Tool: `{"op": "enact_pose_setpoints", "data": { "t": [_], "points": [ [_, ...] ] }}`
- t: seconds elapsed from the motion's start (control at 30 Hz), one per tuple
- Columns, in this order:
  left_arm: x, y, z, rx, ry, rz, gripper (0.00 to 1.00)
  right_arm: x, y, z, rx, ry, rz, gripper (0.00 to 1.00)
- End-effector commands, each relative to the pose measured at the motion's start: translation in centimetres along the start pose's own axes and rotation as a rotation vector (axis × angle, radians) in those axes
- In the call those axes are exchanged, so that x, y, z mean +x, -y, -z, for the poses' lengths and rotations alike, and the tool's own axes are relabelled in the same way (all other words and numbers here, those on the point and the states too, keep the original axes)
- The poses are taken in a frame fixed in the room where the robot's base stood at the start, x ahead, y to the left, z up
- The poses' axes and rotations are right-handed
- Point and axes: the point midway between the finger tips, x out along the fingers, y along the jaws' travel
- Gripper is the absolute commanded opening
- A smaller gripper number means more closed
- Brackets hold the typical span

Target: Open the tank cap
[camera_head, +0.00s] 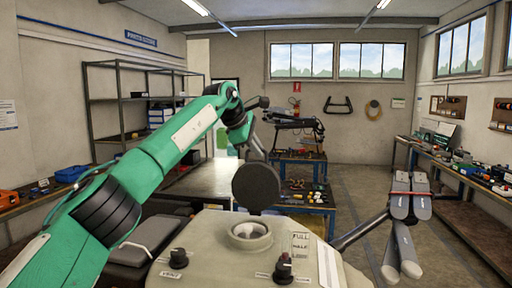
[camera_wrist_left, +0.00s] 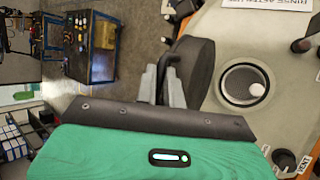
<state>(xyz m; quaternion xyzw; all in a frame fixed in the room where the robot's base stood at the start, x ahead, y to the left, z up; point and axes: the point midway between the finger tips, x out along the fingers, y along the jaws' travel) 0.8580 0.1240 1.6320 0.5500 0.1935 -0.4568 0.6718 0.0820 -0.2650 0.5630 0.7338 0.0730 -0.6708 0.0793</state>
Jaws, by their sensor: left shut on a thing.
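The beige tank (camera_head: 215,262) stands in front of me, with its round filler opening (camera_head: 248,231) uncovered. The opening also shows at the right of the left wrist view (camera_wrist_left: 243,83). The tank cap (camera_head: 256,187) is a dark round disc, tilted up on edge above and behind the opening, apart from it. My left gripper (camera_head: 251,157) is shut on the cap. In the left wrist view its grey fingers (camera_wrist_left: 166,84) close around the dark handle of the cap (camera_wrist_left: 197,75). My right gripper is in neither view.
Two dark knobs stand on the tank top, one front left (camera_head: 178,254) and one front right (camera_head: 283,264). A grey folded drone arm (camera_head: 407,210) sticks out at the right. Behind are a blue workbench (camera_head: 304,206) and metal shelves (camera_head: 120,95).

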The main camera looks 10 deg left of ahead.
Motion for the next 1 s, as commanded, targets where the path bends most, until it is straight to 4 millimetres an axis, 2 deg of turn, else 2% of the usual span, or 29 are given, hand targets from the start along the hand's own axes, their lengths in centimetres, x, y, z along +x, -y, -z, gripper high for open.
{"op": "enact_pose_setpoints", "data": {
  "t": [0.03, 0.33, 1.0],
  "points": [
    [-0.46, -0.48, -0.21, -0.005, 0.003, -0.001, 0.00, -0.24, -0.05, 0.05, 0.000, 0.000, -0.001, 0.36],
    [-0.08, -1.00, -0.05, -0.021, 0.003, 0.038, 0.00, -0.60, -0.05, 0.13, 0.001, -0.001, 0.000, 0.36],
    [0.09, -1.27, 0.07, -0.029, 0.003, 0.059, 0.00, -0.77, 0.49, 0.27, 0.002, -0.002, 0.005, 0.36]
  ]
}}
